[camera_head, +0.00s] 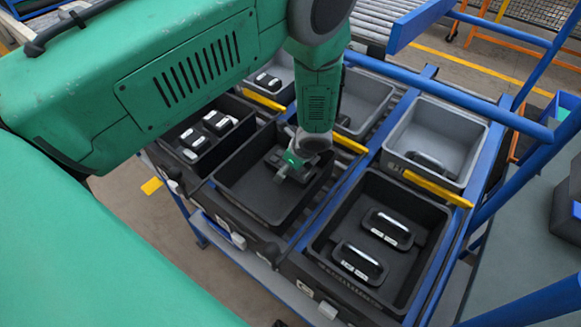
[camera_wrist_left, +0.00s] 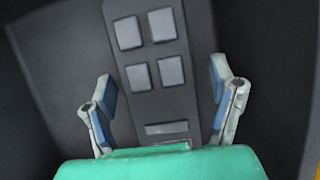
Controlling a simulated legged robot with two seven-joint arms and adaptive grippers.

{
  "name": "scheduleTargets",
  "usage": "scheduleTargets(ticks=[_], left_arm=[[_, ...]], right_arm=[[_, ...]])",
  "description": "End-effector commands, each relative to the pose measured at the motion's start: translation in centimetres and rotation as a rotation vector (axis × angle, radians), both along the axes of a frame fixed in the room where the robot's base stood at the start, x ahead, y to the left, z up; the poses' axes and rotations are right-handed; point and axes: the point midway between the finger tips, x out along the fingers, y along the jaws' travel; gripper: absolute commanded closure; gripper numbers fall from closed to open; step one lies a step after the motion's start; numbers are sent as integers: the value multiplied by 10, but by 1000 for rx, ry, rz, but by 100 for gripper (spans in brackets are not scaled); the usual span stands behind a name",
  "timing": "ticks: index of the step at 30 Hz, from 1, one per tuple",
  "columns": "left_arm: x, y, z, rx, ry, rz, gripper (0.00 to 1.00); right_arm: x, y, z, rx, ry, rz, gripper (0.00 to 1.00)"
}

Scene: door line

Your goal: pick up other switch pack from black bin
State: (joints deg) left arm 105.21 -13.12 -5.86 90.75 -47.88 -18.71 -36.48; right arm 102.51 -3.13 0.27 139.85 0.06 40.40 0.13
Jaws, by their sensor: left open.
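My left gripper (camera_head: 296,172) reaches down into the middle black bin (camera_head: 248,192). In the left wrist view its two fingers (camera_wrist_left: 161,88) stand apart, one on each side of a dark switch pack (camera_wrist_left: 164,112) with grey square buttons and a small slot plate. The pack lies in the bin, and a gap shows between it and at least the left finger. In the head view the gripper and arm hide most of the pack. My right gripper is not in view.
The right black bin (camera_head: 325,232) holds two dark handle-like parts (camera_head: 388,228). The left black bin (camera_head: 180,160) holds several black-and-white parts. Grey bins (camera_head: 440,135) stand behind, with yellow strips and blue rails between. The middle bin's near-left floor is bare.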

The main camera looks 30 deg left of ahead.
Motion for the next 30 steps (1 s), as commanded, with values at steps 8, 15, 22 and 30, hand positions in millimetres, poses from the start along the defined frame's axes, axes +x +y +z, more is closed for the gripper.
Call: scheduleTargets(ticks=[8,15,22,30], left_arm=[[0,0,0,0,0,0,54],[0,0,0,0,0,0,81],[0,0,4,0,0,0,81],[1,1,37,1,-3,3,81]], right_arm=[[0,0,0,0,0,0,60],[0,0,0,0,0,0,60],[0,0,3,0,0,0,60],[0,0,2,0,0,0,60]])
